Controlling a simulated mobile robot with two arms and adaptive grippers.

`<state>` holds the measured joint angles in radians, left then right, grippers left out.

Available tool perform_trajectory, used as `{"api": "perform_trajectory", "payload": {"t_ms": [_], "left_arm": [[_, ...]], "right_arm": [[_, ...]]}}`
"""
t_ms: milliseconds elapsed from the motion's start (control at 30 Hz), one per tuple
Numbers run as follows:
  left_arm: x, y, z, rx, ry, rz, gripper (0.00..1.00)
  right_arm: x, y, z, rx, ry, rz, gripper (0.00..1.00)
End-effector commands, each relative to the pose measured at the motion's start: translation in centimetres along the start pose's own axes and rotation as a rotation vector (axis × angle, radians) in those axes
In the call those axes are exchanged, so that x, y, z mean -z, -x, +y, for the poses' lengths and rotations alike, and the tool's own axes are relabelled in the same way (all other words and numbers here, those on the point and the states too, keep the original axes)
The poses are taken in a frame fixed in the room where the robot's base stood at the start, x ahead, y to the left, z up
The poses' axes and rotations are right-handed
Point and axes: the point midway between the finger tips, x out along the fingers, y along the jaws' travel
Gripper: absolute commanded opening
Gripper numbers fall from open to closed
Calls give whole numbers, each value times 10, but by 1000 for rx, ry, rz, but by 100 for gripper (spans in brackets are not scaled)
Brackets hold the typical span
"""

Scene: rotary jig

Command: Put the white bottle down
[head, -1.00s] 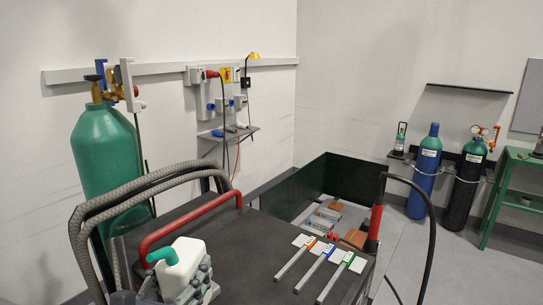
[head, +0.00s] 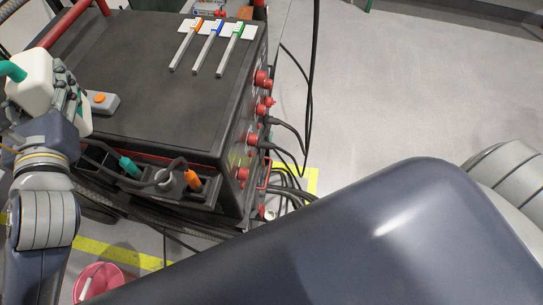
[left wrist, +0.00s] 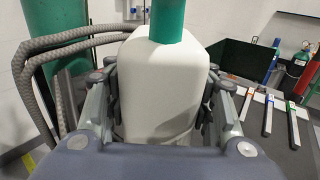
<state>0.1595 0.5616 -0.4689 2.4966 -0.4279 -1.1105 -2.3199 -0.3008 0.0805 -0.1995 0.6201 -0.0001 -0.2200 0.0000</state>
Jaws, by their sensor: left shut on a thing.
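The white bottle (head: 28,84) has a green bent top (head: 12,70) and appears at the left edge of the head view. In the left wrist view the bottle (left wrist: 160,95) is upright, filling the middle, with its green top going out of frame. My left gripper (head: 60,88) is shut on the bottle's body, one finger on each side. Its fingers also show in the left wrist view (left wrist: 161,88). The bottle's base is hidden, so I cannot tell whether it touches anything. My right gripper is out of view.
A black cart top (head: 150,100) lies right of the bottle, mostly bare. It carries a grey box with an orange button (head: 100,100) and several marked bars (head: 213,45). Red connectors and cables line its side. A pink bucket (head: 98,283) stands on the floor.

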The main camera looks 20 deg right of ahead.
Motion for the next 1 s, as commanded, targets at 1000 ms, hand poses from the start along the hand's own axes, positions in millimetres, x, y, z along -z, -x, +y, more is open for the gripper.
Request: {"api": "perform_trajectory", "payload": {"t_ms": [1000], "left_arm": [[6,118,-182,577,-8,-7,21]], "right_arm": [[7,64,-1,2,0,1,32]]}}
